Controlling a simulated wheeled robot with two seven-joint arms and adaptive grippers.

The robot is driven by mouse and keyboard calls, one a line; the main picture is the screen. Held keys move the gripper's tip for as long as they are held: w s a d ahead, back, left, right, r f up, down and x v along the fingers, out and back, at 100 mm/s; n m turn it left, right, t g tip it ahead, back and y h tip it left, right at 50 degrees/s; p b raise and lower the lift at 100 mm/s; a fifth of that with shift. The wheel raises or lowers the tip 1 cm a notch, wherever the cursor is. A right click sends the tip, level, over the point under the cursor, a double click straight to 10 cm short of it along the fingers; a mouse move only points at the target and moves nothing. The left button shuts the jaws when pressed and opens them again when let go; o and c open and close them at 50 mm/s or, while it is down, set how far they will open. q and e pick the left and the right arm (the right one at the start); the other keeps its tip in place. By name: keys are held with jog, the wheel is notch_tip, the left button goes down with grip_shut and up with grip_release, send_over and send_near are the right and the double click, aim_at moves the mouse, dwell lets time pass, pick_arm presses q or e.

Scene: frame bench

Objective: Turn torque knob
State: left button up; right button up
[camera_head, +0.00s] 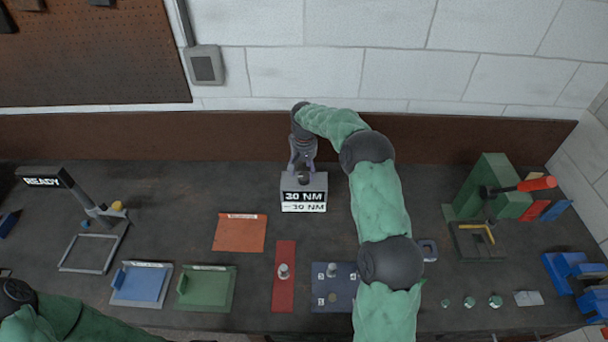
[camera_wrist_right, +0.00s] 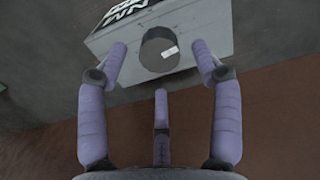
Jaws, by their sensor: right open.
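The torque unit (camera_head: 303,184) is a grey box on the bench, with a display reading 30 NM over a second, similar line. My right gripper (camera_head: 302,160) reaches down at its back side. In the right wrist view the dark round torque knob (camera_wrist_right: 158,50), with a small white mark, sits on the grey box (camera_wrist_right: 110,42). My right gripper (camera_wrist_right: 160,62) is open there, two fingers at either side of the knob and a third below it. I cannot tell whether any finger touches the knob. Only part of my left arm shows at the lower left; its gripper is out of view.
The brown back wall (camera_head: 230,138) is close behind the gripper. An orange mat (camera_head: 240,232), a red plate (camera_head: 284,255) and a dark blue plate (camera_head: 345,275) lie in front of the unit. A green block tool (camera_head: 490,180) stands right; a READY stand (camera_head: 45,181) stands left.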

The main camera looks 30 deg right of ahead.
aim_at(304, 176)
notch_tip(304, 176, up, 9)
dwell(0.3)
dwell(0.5)
